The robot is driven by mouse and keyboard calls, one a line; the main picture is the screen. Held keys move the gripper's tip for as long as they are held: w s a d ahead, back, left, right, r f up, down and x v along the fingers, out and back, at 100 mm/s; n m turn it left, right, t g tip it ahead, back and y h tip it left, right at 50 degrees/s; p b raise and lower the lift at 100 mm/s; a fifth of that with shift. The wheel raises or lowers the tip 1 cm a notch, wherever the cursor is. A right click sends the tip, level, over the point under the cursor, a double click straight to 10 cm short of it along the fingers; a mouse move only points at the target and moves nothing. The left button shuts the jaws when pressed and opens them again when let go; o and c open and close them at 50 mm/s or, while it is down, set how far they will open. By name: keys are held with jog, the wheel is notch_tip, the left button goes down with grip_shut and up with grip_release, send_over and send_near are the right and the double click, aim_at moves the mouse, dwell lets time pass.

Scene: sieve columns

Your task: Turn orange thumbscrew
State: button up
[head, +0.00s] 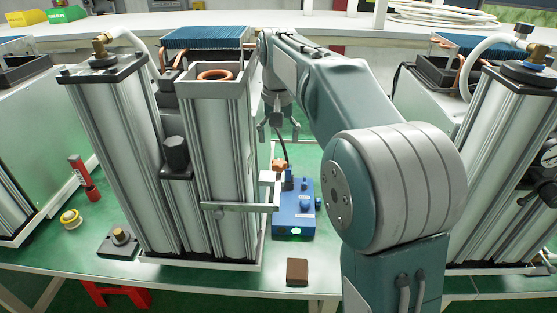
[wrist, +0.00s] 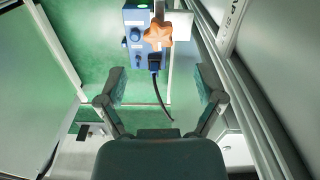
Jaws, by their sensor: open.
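The orange thumbscrew (wrist: 158,32) shows in the wrist view at the top centre, a lobed knob beside a pale bracket. It also shows small in the head view (head: 278,165), by the right side of the middle column and above the blue box (head: 294,215). My gripper (wrist: 160,88) is open and empty, with its fingers spread wide below the thumbscrew in the wrist view and apart from it. In the head view my gripper (head: 277,133) points down beside the column, higher than the thumbscrew.
A metal bracket (head: 240,207) crosses the column front. A black cable (wrist: 162,98) runs from the blue box between my fingers in the wrist view. Column walls (wrist: 250,95) stand close on the right. A brown block (head: 297,271) lies at the green table's front edge.

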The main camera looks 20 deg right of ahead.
aim_at(279, 162)
notch_tip(279, 162, down, 7)
jog(key=shift+r, duration=0.15)
jog(key=c, duration=1.1)
